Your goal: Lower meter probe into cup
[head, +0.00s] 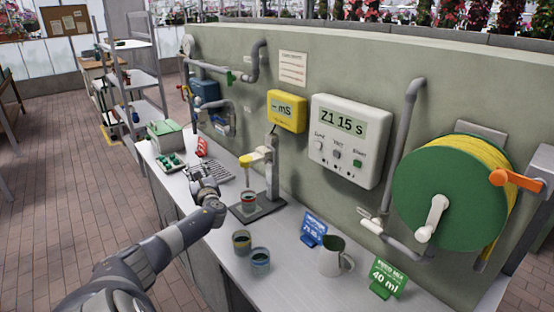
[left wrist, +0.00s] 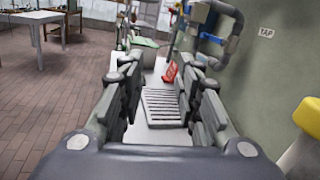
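A yellow meter (head: 287,111) reading "-- mS" hangs on the green-grey wall. Below it, a stand (head: 272,178) carries a white arm with a yellow-ended probe holder (head: 251,158). A small cup (head: 248,203) with a reddish band stands on the stand's dark base, under the holder. The probe tip is too small to make out. My left gripper (head: 207,186) is over the counter, just left of the stand and cup. In the left wrist view its fingers (left wrist: 163,80) are spread with nothing between them. Part of the yellow-and-white holder (left wrist: 308,125) shows at right there. My right gripper is out of view.
Two cups, one yellowish (head: 241,242) and one blue (head: 260,262), stand at the counter's front. A pitcher (head: 335,257), blue sign (head: 314,230) and green sign (head: 388,279) are to the right.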

